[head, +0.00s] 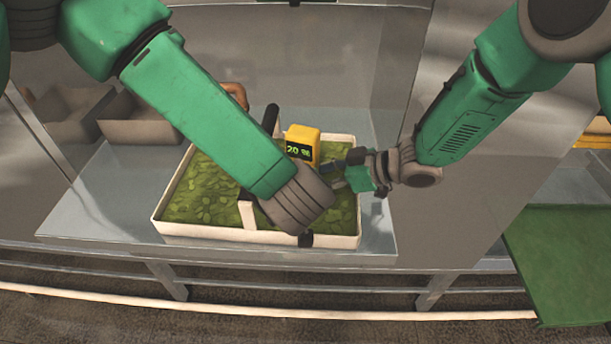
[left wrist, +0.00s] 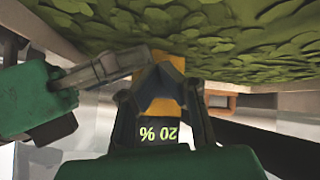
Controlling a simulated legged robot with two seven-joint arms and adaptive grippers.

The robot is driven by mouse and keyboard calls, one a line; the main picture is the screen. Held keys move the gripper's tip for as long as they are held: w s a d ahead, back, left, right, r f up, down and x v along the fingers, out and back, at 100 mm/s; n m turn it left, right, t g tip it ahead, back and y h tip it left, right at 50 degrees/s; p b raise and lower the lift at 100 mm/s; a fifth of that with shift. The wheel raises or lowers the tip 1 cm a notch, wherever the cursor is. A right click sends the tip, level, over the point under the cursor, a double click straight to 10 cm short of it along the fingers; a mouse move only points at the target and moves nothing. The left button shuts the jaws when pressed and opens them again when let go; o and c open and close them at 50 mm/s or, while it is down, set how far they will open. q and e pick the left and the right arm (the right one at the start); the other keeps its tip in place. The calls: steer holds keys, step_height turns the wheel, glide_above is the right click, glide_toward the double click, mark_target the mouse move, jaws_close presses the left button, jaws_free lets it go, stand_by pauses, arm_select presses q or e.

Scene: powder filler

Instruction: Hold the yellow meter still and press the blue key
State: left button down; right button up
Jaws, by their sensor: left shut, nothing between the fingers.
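The yellow meter (head: 302,134) stands upright at the tray, with a dark display reading 20 %. In the left wrist view the meter (left wrist: 158,133) appears upside down, partly behind my left fingers. My left gripper (left wrist: 160,72) is shut and empty, with its tips in front of the meter. In the head view its fingers are hidden behind my left wrist. My right gripper (head: 338,175) is just right of the meter, and one finger reaches close to it. Contact and how far it is open are unclear. I cannot make out the blue key.
A white-rimmed tray (head: 158,217) of green leaves sits on the grey bench (head: 95,205), with a white divider across it. Open boxes (head: 140,128) stand at the back left. A green panel (head: 565,255) lies at the right. The bench left of the tray is clear.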

arm_select(q)
steer(key=shift+s, duration=0.1)
steer(key=shift+s+a, duration=0.25)
steer(key=shift+s, duration=0.3)
steer(key=shift+s, duration=0.1)
steer(key=shift+s+a, duration=0.25)
steer(key=shift+s, duration=0.5)
steer(key=shift+s+a, duration=0.2)
steer(key=shift+s, duration=0.6)
steer(key=shift+s+a, duration=0.25)
steer(key=shift+s, duration=0.5)
arm_select(e)
steer(key=o, duration=0.9)
steer(key=shift+d, duration=0.15)
